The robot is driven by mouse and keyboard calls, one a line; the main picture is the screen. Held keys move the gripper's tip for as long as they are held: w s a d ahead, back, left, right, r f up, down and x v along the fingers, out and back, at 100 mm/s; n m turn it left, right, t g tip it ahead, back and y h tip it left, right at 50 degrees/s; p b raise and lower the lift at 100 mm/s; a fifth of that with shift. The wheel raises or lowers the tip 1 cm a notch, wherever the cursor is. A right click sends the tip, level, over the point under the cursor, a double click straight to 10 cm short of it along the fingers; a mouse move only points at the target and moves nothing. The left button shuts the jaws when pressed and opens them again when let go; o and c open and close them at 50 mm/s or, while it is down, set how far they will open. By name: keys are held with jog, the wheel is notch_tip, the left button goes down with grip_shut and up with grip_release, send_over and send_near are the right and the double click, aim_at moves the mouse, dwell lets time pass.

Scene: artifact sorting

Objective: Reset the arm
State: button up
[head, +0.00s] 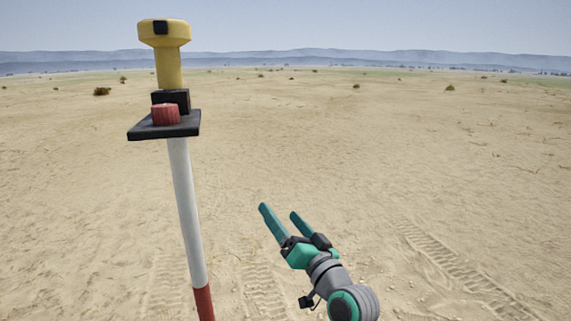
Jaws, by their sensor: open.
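My gripper (284,219) is open and empty in the head view, in the lower middle of the picture. Its two teal fingers point up and to the left, over bare sand. It is apart from the pole and touches nothing that I can see. My arm behind it runs down to the bottom edge.
A white and red pole (186,215) stands to the left of my gripper. It bears a dark plate (137,132) with a red ribbed piece (166,114) and a yellow-topped device (168,68). Flat sand with tyre tracks (450,265) is otherwise clear; small shrubs (102,91) are far off.

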jog(key=s+d+f+m+h, duration=0.1)
jog(key=s+f+m+h, duration=0.2)
jog(key=f, duration=1)
jog(key=s+d+f+m+h, duration=0.1)
jog(key=s+f+h, duration=0.4)
jog(key=f, duration=0.9)
jog(key=s+f+h, duration=0.2)
jog(key=s+f, duration=0.9)
jog(key=s, duration=0.4)
jog(key=s+a+n+g, duration=0.1)
jog(key=s+n, duration=0.3)
jog(key=s, duration=2.3)
jog(key=shift+s+a+f+n+g, duration=0.25)
jog(key=shift+a+n+g, duration=0.1)
jog(key=shift+g, duration=0.25)
